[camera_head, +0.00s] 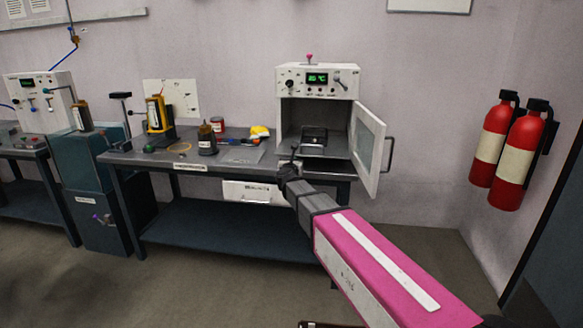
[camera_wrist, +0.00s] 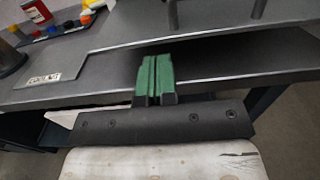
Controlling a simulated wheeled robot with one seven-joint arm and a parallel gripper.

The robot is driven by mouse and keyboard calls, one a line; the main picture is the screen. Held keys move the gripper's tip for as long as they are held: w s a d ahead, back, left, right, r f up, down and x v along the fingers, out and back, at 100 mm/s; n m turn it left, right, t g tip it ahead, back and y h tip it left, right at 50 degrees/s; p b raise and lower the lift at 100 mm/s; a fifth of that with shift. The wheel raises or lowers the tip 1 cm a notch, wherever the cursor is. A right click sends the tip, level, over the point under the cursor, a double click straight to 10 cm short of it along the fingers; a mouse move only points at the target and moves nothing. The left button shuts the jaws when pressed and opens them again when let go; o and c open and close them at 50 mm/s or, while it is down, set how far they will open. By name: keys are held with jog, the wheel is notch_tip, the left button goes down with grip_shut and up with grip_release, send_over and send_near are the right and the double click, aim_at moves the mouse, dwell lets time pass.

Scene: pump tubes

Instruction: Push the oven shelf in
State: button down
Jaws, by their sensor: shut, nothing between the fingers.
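The white oven (camera_head: 318,85) stands on the workbench with its door (camera_head: 368,148) swung open to the right. The grey oven shelf (camera_head: 318,156) sticks out through the opening, and a small dark metal piece (camera_head: 314,137) sits on it. My gripper (camera_head: 293,160) is at the bench's front edge, just in front and left of the shelf. In the wrist view its green fingertips (camera_wrist: 155,72) are together and empty, pointing toward the shelf's front edge (camera_wrist: 210,30). Whether they touch it I cannot tell.
The workbench (camera_head: 150,158) holds a dark bottle (camera_head: 207,140), a yellow device (camera_head: 156,114) and small tools to the left. The open door bounds the right side of the shelf. Two fire extinguishers (camera_head: 506,150) hang on the right wall.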

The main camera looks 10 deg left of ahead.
jog(key=w, duration=0.4)
jog(key=shift+w, duration=0.1)
jog(key=w, duration=2)
jog(key=shift+d, duration=0.4)
jog(key=shift+w, duration=0.35)
jog(key=shift+w+r, duration=0.1)
